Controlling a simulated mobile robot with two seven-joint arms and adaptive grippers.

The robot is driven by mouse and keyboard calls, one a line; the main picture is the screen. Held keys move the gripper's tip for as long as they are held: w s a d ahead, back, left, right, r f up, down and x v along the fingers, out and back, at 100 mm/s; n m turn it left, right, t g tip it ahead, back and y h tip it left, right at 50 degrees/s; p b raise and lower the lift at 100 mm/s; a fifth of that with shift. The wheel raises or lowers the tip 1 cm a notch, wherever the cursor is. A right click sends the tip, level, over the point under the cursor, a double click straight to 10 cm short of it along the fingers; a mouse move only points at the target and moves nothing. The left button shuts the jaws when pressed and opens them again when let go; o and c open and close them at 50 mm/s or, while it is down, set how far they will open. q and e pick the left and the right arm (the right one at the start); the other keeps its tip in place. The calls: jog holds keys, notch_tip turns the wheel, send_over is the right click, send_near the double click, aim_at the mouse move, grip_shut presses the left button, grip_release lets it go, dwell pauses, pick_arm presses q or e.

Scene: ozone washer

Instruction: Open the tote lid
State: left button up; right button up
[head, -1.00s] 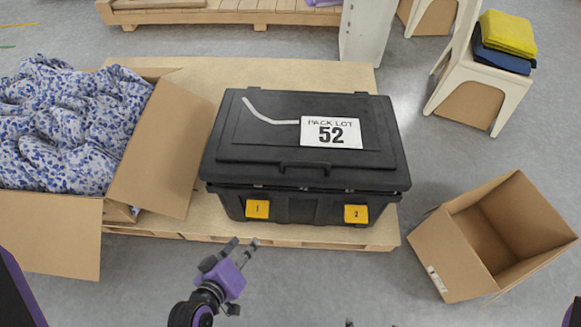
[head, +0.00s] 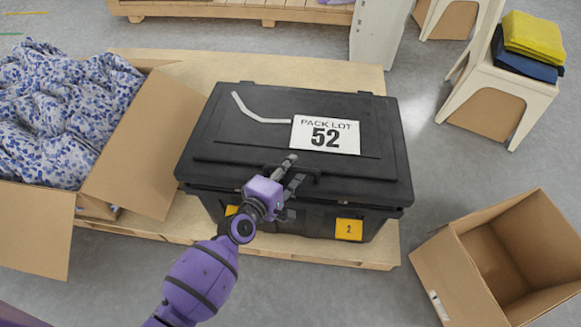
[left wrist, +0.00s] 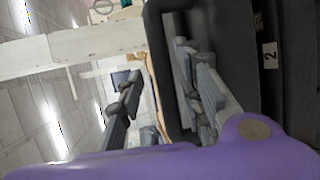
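The black tote (head: 220,140) stands shut on a pallet, with its lid (head: 265,105) down. The lid bears a white "PACK LOT 52" sign (head: 325,135) and a pale strip. A handle (head: 316,172) is at the middle of the lid's front edge, partly hidden by my left gripper (head: 293,170). That gripper is open at the front edge, fingers pointing toward the lid. In the left wrist view, its fingers (left wrist: 160,68) are apart, one in front of the dark tote (left wrist: 240,60). Contact with the handle cannot be told. My right gripper is out of view.
An open carton (head: 130,150) with blue-and-white cloth (head: 60,115) stands left of the tote. An empty open carton (head: 450,270) is on the floor at right. A white stool (head: 515,95) holds folded yellow and blue cloths (head: 534,38). Floor in front is clear.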

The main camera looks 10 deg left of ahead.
pick_arm(q)
jog(key=shift+w+d+f, duration=0.1)
jog(key=shift+w+d, duration=0.1)
jog(key=shift+w, duration=0.1)
grip_shut()
